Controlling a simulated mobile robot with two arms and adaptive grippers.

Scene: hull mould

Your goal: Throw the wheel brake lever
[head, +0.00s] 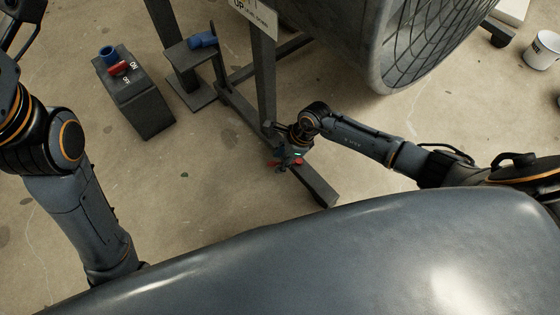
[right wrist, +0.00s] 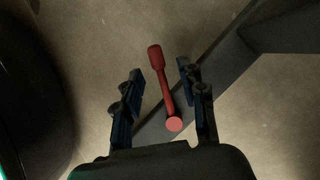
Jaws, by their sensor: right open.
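The red brake lever (right wrist: 163,85) shows in the right wrist view, with a thick grip at its far end and a round red pivot near the gripper's palm. It leans slightly left and lies between the two fingers of my right gripper (right wrist: 160,72), with a visible gap on each side. The fingers are open and not closed on it. In the head view my right gripper (head: 287,158) is down at the dark frame's foot, with red bits of the lever showing beside it. My left arm shows at the left, but its gripper is out of view.
The dark steel frame (head: 318,186) carries a large grey hull mould (head: 330,30). A dark box (head: 140,100) with a red ON/OFF switch stands left, near a pedestal (head: 190,80) with a blue part. A white bucket (head: 542,50) stands far right. Floor between is clear.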

